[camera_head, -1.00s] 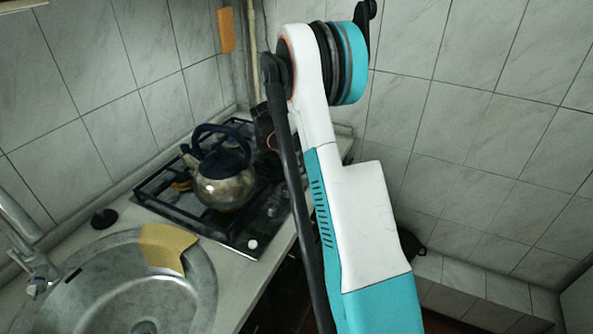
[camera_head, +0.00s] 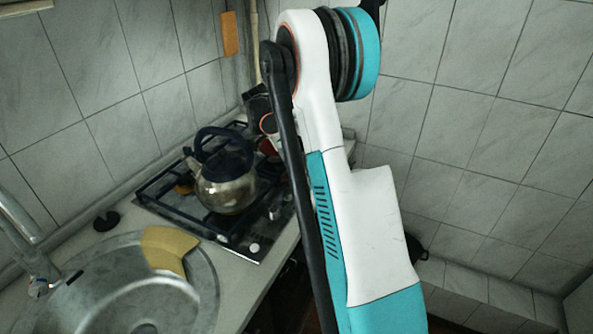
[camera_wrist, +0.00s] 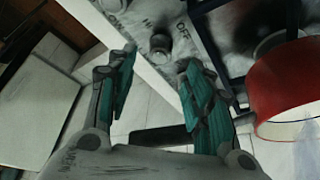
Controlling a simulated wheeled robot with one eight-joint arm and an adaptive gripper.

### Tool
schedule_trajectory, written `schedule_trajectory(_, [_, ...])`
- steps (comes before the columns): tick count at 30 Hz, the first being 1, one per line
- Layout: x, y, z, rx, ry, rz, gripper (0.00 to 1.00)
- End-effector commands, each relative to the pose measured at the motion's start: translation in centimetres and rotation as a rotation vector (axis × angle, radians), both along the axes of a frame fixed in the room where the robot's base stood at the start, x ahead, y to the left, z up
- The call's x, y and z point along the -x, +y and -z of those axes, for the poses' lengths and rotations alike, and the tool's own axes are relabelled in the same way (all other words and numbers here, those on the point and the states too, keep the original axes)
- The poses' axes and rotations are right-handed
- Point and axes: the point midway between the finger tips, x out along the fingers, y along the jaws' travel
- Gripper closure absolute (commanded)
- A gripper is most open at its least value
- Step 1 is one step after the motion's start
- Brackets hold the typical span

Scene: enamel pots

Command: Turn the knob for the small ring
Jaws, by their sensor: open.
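In the wrist view a round metal knob (camera_wrist: 160,46) stands on the pale stove panel, with HI and OFF printed near it. My gripper (camera_wrist: 159,60) is open. Its two teal-padded fingers lie to either side of the knob in the picture, and nothing is between the pads. I cannot tell whether they touch it. Part of another knob (camera_wrist: 110,5) shows at the top edge. In the head view the stove (camera_head: 186,205) has a pale knob (camera_head: 254,247) at its front corner. I cannot tell which knob serves the small ring. My arm hides the fingers there.
A steel kettle (camera_head: 225,190) with a dark handle stands on the stove. A red pot (camera_wrist: 290,88) is close to the right finger in the wrist view. A sink (camera_head: 120,300) with a yellow cloth (camera_head: 168,249) over its rim lies at the left.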

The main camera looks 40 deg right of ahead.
Motion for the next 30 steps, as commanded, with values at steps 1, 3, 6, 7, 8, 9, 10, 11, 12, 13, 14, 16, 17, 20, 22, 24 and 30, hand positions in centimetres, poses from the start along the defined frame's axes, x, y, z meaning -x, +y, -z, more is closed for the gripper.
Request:
schedule_trajectory(1, [-0.2, 0.4, -1.0, 0.0, 0.0, -0.001, 0.53])
schedule_trajectory(3, [-0.4, 0.9, -2.2, 0.0, 0.0, -0.001, 0.53])
schedule_trajectory(6, [-0.6, 1.4, -3.6, 0.0, 0.0, -0.001, 0.53])
schedule_trajectory(7, [-0.7, 1.5, -3.9, 0.0, 0.0, -0.001, 0.53])
schedule_trajectory(8, [-0.7, 1.6, -4.2, 0.0, -0.001, 0.0, 0.53])
schedule_trajectory(9, [-0.8, 1.7, -4.5, 0.0, -0.001, 0.0, 0.53])
schedule_trajectory(10, [-0.8, 1.8, -4.7, 0.0, -0.001, 0.0, 0.53])
schedule_trajectory(11, [-0.8, 1.8, -4.8, 0.0, -0.001, 0.0, 0.53])
schedule_trajectory(12, [-0.9, 1.9, -5.0, 0.0, -0.001, 0.0, 0.53])
schedule_trajectory(13, [-0.9, 1.9, -5.1, 0.0, -0.001, 0.0, 0.53])
schedule_trajectory(14, [-0.9, 2.0, -5.1, 0.0, -0.001, 0.0, 0.53])
schedule_trajectory(16, [-0.9, 2.0, -5.2, 0.0, -0.001, 0.0, 0.53])
schedule_trajectory(17, [-0.9, 2.0, -5.2, 0.0, -0.001, 0.0, 0.53])
schedule_trajectory(20, [-0.9, 2.0, -5.1, 0.0, -0.001, 0.0, 0.53])
schedule_trajectory(22, [-0.9, 2.0, -5.1, 0.0, -0.001, 0.0, 0.53])
schedule_trajectory(24, [-0.9, 2.0, -5.1, 0.0, -0.001, 0.0, 0.53])
schedule_trajectory(30, [-0.9, 2.0, -5.2, 0.0, -0.001, -0.003, 0.53])
